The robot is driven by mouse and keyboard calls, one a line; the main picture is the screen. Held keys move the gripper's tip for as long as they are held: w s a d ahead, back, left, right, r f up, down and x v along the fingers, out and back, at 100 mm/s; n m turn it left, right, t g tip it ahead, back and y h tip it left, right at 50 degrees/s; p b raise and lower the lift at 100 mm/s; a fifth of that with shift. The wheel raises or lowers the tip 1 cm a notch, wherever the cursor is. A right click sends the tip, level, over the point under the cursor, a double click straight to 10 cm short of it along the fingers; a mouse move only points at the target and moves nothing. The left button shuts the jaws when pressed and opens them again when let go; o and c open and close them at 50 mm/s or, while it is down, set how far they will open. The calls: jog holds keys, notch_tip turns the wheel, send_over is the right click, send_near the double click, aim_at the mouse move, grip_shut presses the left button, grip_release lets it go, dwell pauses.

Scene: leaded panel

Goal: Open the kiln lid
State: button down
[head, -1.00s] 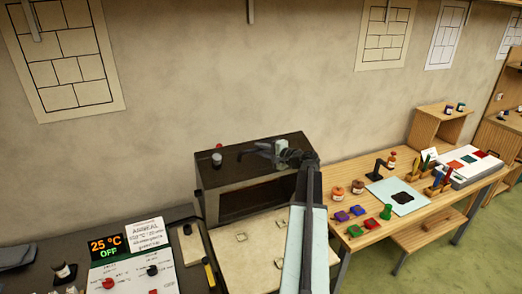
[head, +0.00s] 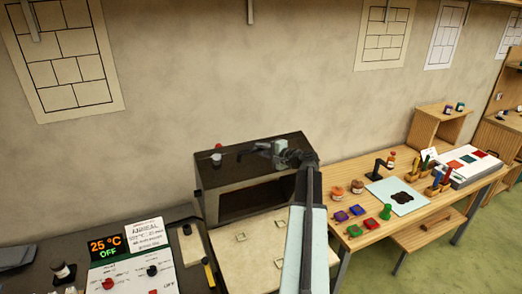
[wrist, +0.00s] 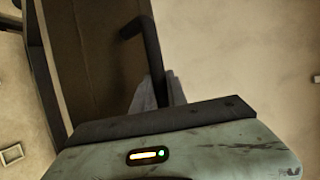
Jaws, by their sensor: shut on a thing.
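The kiln (head: 225,176) is a dark box with a wide opening in its front, standing left of the wooden table. In the head view my gripper (head: 272,148) is at the kiln's dark top, toward its right side. In the wrist view a bent black handle (wrist: 148,38) stands off a dark brown surface and runs down to my gripper (wrist: 158,97). My grey fingers are shut on this handle. The body of my gripper hides the lower part of the grip. I cannot clearly tell the lid's edge from the rest of the kiln.
A pale board (head: 240,250) with small square frames lies before the kiln. A control panel (head: 125,262) reading 25 °C and OFF is at the lower left. The wooden table (head: 375,228) at right holds jars, coloured blocks and a pale blue mat (head: 390,186).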

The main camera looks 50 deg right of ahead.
aim_at(255, 141)
dwell(0.3)
jog(key=w, duration=0.2)
jog(key=w+d, duration=0.1)
jog(key=w, duration=0.1)
jog(key=w+d+p, duration=0.1)
jog(key=w, duration=0.1)
jog(key=shift+d+r, duration=0.2)
jog(key=shift+r, duration=0.2)
jog(key=shift+s, duration=0.1)
jog(key=c, duration=1.3)
grip_release()
jog(key=s, duration=0.2)
jog(key=s+r+p, duration=0.1)
jog(key=s, duration=0.5)
jog(key=shift+r, duration=0.25)
jog(key=shift+w, duration=0.15)
